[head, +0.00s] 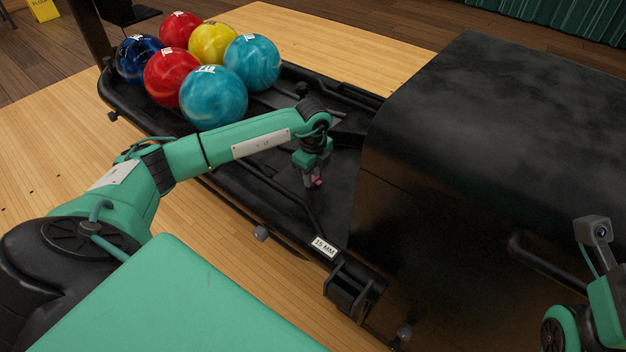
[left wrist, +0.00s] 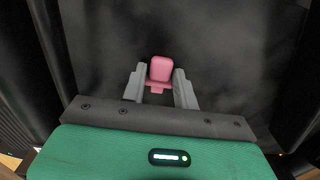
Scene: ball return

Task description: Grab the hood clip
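The hood clip (left wrist: 160,70) is a small pink block with a narrower tab, seen between my left fingertips in the left wrist view. It also shows as a pink spot (head: 317,182) just below the gripper in the head view. My left gripper (head: 311,179) points down over the black ball return, left of the big black hood (head: 480,110). The clip's underside is hidden. My right gripper is out of view; only part of that arm shows at the right edge.
Several bowling balls, including a near teal one (head: 214,97) and a red one (head: 172,77), sit on the rack's far left. A "15 MM" label (head: 324,247) is on the return's near edge. A black handle (head: 550,262) juts from the hood. Wooden floor surrounds it.

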